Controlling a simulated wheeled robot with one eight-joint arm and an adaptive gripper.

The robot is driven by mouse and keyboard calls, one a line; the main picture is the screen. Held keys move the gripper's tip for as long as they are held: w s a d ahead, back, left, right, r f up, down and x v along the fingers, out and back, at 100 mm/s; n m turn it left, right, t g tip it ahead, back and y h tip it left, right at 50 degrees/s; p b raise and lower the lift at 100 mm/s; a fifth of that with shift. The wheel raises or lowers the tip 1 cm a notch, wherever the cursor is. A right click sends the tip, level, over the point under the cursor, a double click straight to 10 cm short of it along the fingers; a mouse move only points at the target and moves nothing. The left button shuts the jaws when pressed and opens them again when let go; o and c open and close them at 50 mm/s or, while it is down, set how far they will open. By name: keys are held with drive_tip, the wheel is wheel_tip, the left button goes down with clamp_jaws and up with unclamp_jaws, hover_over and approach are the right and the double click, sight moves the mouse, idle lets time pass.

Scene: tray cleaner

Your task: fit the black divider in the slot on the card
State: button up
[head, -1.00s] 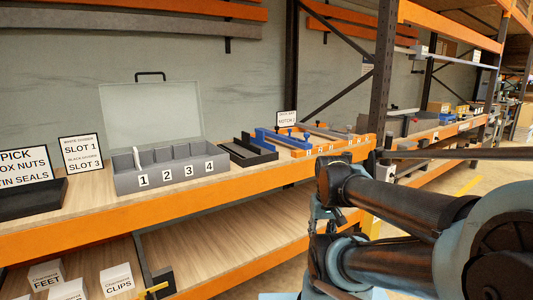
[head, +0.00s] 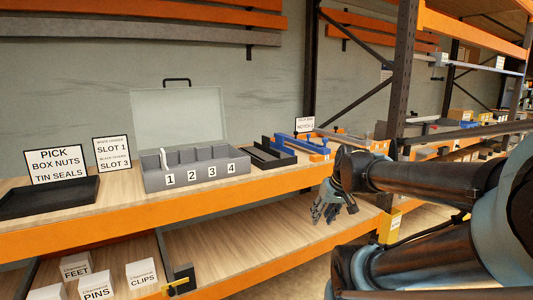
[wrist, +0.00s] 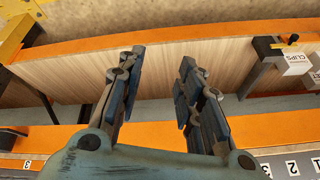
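The grey box (head: 190,178) with a raised lid stands on the upper shelf, its slots numbered 1 to 4. A white divider (head: 164,159) stands at slot 1. The card (head: 113,154) reads white divider slot 1, black divider slot 3. My gripper (head: 327,214) hangs in front of the shelf edge, right of the box. In the wrist view my gripper (wrist: 158,62) has its fingers apart with nothing between them.
A black tray (head: 48,198) and a pick sign (head: 56,165) are at the left. Blue and orange fixtures (head: 290,143) stand beyond the dark tray. A dark rack post (head: 402,90) rises behind my arm. Small labelled boxes (head: 96,285) sit on the lower shelf.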

drive_tip(key=w+a+r+n+t+y, duration=0.2)
drive_tip(key=w+a+r, duration=0.35)
drive_tip(key=w, duration=0.35)
drive_tip(key=w+a+r+n+t+y, duration=0.1)
drive_tip(key=w+a+r+t+y, duration=0.1)
drive_tip(key=w+a+r, duration=0.35)
drive_tip(key=n+t+y, duration=0.1)
drive_tip(key=t+y, duration=0.1)
drive_tip(key=t, duration=0.2)
approach(266, 139)
drive_tip(key=x, duration=0.6)
drive_tip(key=shift+d+x, duration=0.15)
drive_tip(key=shift+x, duration=1.2)
drive_tip(key=shift+d+x, duration=0.15)
drive_tip(key=shift+x, duration=1.15)
drive_tip(key=shift+w+f, duration=0.1)
drive_tip(key=shift+w, duration=0.1)
drive_tip(key=shift+c, duration=0.5)
clamp_jaws()
